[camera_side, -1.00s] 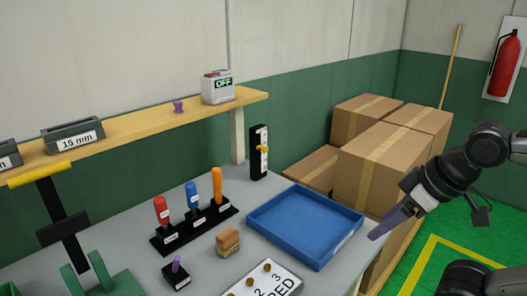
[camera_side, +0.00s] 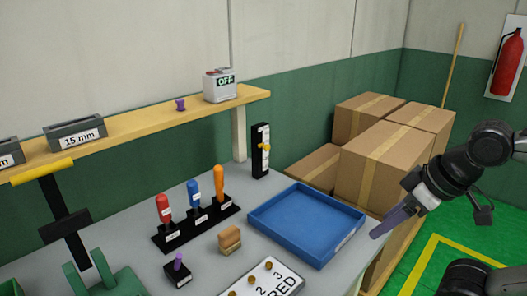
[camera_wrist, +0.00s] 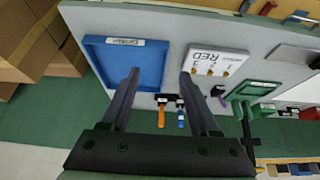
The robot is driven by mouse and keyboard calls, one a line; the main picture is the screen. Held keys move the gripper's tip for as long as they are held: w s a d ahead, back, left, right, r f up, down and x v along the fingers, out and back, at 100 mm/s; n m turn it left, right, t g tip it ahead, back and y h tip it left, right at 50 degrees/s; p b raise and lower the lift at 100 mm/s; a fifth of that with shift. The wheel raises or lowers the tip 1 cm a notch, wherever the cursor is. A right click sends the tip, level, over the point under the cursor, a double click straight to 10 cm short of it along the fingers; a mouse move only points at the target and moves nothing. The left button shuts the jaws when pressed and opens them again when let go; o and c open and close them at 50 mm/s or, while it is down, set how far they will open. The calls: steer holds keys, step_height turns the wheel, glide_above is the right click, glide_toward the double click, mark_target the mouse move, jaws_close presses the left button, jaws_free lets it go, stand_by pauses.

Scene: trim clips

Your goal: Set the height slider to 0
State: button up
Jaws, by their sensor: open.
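The knob sits around the middle of the scale; the scale's numbers are too small to read. I cannot make out the slider in the wrist view. My gripper (camera_side: 382,233) is at the right in the side view, beyond the blue tray and well away from the slider. In the wrist view my gripper (camera_wrist: 158,75) has its fingers apart with nothing held between them.
A blue tray (camera_side: 268,223) lies between my gripper and the slider. Red, blue and orange-handled tools stand in a black rack (camera_side: 158,242) left of it. A wooden block (camera_side: 229,239) and a RED board (camera_side: 287,290) are in front. Cardboard boxes (camera_side: 375,165) stand behind.

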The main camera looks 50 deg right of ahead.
steer(key=shift+c, duration=0.4)
steer(key=w+a+r+m+t+y, duration=0.2)
steer(key=w+a+r+m+y, duration=0.35)
steer(key=a+m, duration=0.2)
steer(key=w+r+m+t+y, duration=0.1)
steer(key=w+r+m+t, duration=0.25)
steer(key=w+m, duration=0.75)
steer(key=w+d+m+t, duration=0.2)
steer(key=w+d+m, duration=0.35)
steer(key=w, duration=0.25)
steer(key=m+h, duration=0.7)
steer(key=m, duration=0.5)
glide_toward(268, 148)
steer(key=shift+t+y, duration=0.25)
steer(key=x, duration=0.7)
steer(key=shift+w+d+f, duration=0.25)
steer(key=shift+w+f, duration=0.05)
steer(key=shift+f, duration=0.05)
